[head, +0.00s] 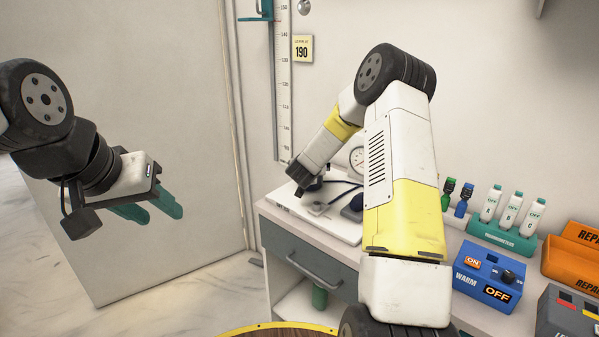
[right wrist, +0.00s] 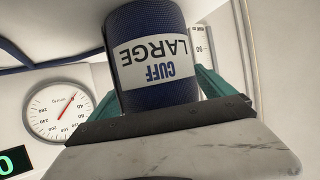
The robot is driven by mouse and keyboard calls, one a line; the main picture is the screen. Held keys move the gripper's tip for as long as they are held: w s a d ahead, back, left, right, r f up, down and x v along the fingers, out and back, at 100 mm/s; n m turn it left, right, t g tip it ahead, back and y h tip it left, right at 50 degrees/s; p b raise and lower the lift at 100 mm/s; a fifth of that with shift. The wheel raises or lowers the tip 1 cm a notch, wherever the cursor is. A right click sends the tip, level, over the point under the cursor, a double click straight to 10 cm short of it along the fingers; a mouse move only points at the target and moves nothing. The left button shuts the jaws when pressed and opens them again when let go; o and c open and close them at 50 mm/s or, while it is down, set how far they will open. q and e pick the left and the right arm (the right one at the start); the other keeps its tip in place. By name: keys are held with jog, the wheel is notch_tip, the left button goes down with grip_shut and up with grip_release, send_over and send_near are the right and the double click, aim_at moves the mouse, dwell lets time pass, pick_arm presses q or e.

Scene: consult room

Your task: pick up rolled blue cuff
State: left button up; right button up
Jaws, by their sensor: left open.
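The rolled blue cuff (right wrist: 150,88) fills the upper middle of the right wrist view, with a white label reading "CUFF LARGE" upside down. The teal fingers of my right gripper (right wrist: 160,85) show on both sides of it; whether they press on it cannot be told. In the head view my right arm reaches down to the white tray (head: 343,226), and its fingers are hidden. My left gripper (head: 152,210) is open and empty, in the air at the left, far from the cuff.
A gauge (head: 357,158) and dark tubing are behind my right arm. On the counter at right stand a teal rack (head: 503,238) of white bottles, a blue warmer box (head: 487,275) and an orange bin (head: 572,262). A drawer (head: 309,266) is below the tray.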

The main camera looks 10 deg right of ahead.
jog(key=c, duration=1.2)
jog(key=shift+r, duration=0.15)
jog(key=shift+r, duration=15.1)
